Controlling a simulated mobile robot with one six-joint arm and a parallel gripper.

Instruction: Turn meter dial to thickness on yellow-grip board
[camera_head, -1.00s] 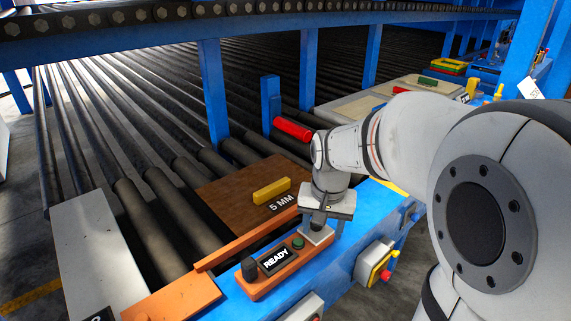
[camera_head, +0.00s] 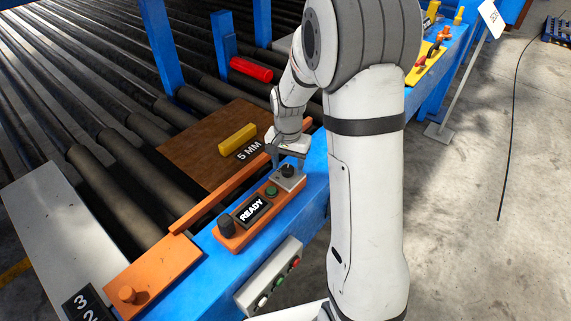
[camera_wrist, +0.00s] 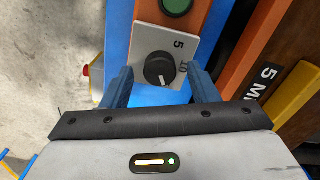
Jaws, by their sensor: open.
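The meter dial is a round black knob (camera_head: 288,171) on a light plate at the far end of the orange meter. In the wrist view the knob (camera_wrist: 158,68) has a white mark pointing toward the gripper's palm; the plate shows a 5 and what looks like a 10. My gripper (camera_head: 288,159) is open above the plate. In the wrist view its blue-grey fingers (camera_wrist: 160,72) stand either side of the knob, apparently apart from it. The brown board (camera_head: 190,145) with a yellow grip (camera_head: 238,139) is marked "5 MM"; part of it shows in the wrist view (camera_wrist: 305,50).
The meter has a READY display (camera_head: 251,210), a green button (camera_head: 271,191) and another black knob (camera_head: 226,227). An orange rail (camera_head: 215,197) lies between meter and board. A grey button box (camera_head: 268,275) hangs at the blue frame's side. A red cylinder (camera_head: 250,69) lies behind.

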